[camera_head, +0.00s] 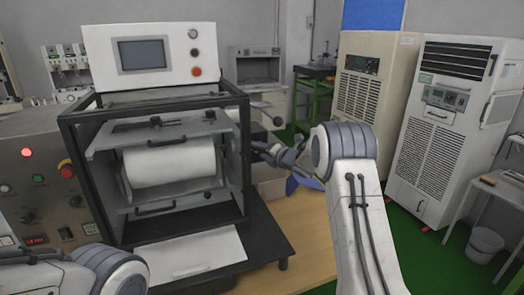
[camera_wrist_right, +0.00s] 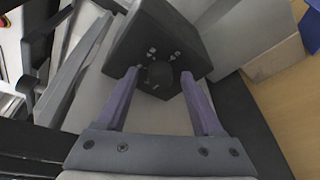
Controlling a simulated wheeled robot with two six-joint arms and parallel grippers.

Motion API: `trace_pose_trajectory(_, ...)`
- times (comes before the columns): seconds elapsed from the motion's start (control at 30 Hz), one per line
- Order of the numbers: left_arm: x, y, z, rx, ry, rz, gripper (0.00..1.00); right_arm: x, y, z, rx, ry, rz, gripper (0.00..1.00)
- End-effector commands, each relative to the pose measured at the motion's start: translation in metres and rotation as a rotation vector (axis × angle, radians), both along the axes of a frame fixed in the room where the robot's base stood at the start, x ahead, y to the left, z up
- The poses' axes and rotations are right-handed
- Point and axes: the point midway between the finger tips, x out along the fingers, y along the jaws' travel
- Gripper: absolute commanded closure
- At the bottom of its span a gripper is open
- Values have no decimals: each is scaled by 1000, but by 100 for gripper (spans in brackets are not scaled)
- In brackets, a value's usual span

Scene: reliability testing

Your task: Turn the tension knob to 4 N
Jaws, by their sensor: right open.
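The tension knob (camera_wrist_right: 160,74) is a dark round knob on the face of a black box (camera_wrist_right: 168,28), with small pale marks around it. In the right wrist view it lies between the two purple fingertips of my right gripper (camera_wrist_right: 159,76). The fingers are open, one on each side of the knob; I cannot tell whether they touch it. The knob's setting is too small to read. In the head view my right gripper (camera_head: 272,151) is at the right side of the black-framed machine (camera_head: 245,160), and the knob cannot be made out there. My left gripper is out of view.
The machine holds a white roll (camera_head: 168,165), with a white sheet (camera_head: 195,255) in front on its black base. A control panel (camera_head: 35,180) with lamps and knobs stands left. White cabinets (camera_head: 445,130) stand farther right.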

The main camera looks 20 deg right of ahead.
Motion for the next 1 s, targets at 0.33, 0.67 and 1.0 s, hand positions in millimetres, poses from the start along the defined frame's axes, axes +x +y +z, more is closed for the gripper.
trace_pose_trajectory(0.33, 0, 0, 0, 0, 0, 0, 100, -1, -1, 0, 1, 0, -2, 100)
trace_pose_trajectory(0.67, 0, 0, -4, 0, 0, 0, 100, -1, -2, -2, 44, 2, -1, 100)
trace_pose_trajectory(1.0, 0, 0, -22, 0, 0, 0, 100, -1, -3, -7, 271, 10, -3, 100)
